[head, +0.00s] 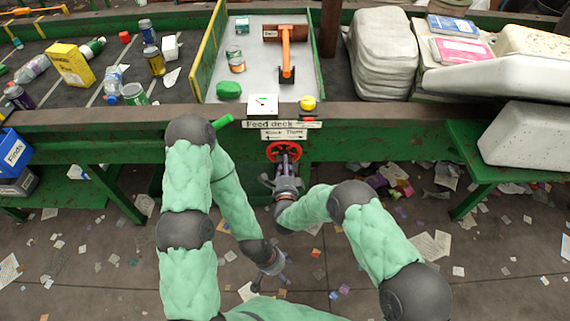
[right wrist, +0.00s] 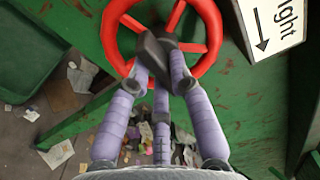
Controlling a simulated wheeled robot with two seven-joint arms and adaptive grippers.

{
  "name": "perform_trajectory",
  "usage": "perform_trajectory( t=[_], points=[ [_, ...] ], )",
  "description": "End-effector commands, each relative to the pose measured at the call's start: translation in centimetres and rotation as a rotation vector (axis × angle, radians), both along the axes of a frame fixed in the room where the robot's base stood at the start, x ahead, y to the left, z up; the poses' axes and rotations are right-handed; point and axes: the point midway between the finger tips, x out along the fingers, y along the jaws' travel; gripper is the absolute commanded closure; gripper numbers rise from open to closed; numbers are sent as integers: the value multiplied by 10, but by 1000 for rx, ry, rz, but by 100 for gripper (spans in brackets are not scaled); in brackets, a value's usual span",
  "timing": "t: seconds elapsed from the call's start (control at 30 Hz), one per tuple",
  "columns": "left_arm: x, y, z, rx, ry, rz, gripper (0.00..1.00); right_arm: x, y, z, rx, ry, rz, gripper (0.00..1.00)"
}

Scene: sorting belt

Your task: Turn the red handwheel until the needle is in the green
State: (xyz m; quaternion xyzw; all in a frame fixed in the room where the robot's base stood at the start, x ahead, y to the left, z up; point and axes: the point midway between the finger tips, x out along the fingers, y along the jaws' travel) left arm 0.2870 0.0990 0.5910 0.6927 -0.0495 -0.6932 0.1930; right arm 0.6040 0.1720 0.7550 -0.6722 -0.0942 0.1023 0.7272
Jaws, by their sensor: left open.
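The red handwheel (head: 284,151) is on the front of the green deck, under the signs. It fills the top middle of the right wrist view (right wrist: 209,25). My right gripper (head: 285,167) is at the wheel; in its wrist view the dark fingertips (right wrist: 160,52) are together over the hub, with red spokes showing either side. The hub is hidden behind them. A white gauge (head: 263,104) with a small dial sits above on the deck edge; its needle is too small to read against the green. My left gripper (head: 270,281) is open and empty, low over the floor.
A "Feed deck" sign (head: 282,124) and a direction sign (head: 284,135) hang above the wheel. A yellow knob (head: 308,103) is beside the gauge. A belt of mixed items lies left, a green bench (head: 490,165) right. Litter covers the floor.

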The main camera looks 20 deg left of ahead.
Motion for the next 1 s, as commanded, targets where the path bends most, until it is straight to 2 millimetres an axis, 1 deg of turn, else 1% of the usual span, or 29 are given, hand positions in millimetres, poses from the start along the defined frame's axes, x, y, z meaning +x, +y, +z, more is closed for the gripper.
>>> perform_trajectory(
  t=[0.03, 0.07, 0.37, 0.47, 0.57, 0.63, 0.8, 1.0],
  points=[
    [0, 0, 0, 0, 0, 0, 32, 1, -1, 0, 0, 0, -2, 60],
    [0, 0, 0, 0, 0, 0, 32, 1, -1, 0, 0, 0, -2, 56],
    [0, 0, 0, 0, 0, 0, 32, 0, 0, 0, -1, -1, 0, 56],
    [0, 0, 0, 0, 0, 0, 32, 0, 0, 4, 0, -2, 1, 56],
    [0, 0, 0, 0, 0, 0, 32, 1, 0, 14, 0, -4, 0, 56],
    [0, 0, 0, 0, 0, 0, 32, 1, 0, 24, 1, -5, 0, 56],
    [0, 0, 0, 0, 0, 0, 32, 2, 1, 59, 8, -18, 0, 56],
    [0, 0, 0, 0, 0, 0, 32, 1, 0, 86, 4, -10, 0, 56]
  ],
)
